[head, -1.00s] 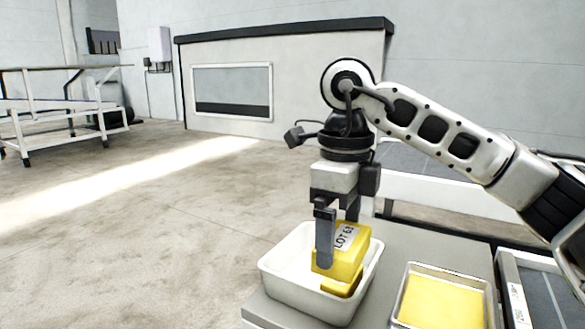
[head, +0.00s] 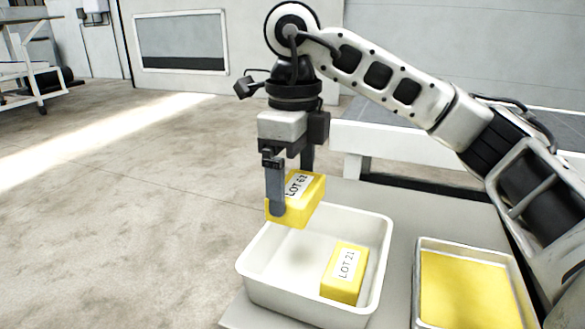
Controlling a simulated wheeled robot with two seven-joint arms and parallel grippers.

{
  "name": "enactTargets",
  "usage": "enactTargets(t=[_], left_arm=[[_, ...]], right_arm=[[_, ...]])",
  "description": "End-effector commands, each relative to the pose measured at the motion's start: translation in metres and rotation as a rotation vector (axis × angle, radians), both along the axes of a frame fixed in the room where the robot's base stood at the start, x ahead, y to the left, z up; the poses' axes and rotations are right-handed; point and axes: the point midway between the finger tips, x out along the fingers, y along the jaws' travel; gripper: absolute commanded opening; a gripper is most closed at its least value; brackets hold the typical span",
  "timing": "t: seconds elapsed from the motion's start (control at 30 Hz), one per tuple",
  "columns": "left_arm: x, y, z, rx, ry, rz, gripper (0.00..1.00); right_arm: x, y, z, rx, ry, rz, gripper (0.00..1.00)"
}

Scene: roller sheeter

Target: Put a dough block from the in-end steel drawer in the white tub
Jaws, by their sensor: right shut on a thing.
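My right gripper (head: 290,185) points down and is shut on a yellow dough block labelled LOT 63 (head: 304,196). It holds the block above the far left rim of the white tub (head: 262,273). Inside the tub, toward its right side, lies a second yellow block labelled LOT 21 (head: 345,273). The held block is apart from it and tilted a little. A steel drawer or tray (head: 420,262) with a flat yellow surface inside stands to the right of the tub. My left gripper is not in view.
The tub stands on a grey bench top (head: 400,215). A white rail (head: 420,145) runs behind it, with a dark belt surface beyond. Open concrete floor (head: 120,220) lies to the left, with a railed platform (head: 35,65) far off.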

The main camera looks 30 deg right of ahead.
Motion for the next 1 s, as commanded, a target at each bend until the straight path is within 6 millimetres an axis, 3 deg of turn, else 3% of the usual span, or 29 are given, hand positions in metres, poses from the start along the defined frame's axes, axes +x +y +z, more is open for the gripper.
enactTargets(t=[0.03,0.5,0.7,1.0], left_arm=[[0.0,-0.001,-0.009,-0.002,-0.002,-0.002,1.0],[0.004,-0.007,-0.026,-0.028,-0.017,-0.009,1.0],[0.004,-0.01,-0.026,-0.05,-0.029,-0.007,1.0],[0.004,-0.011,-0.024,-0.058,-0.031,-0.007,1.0]], right_arm=[[0.0,0.0,-0.013,0.001,-0.001,0.0,0.61],[0.0,0.0,-0.065,0.0,0.0,0.001,0.61],[0.0,0.0,-0.077,0.0,-0.001,0.0,0.61],[0.0,0.0,-0.079,0.0,-0.001,0.0,0.61]])
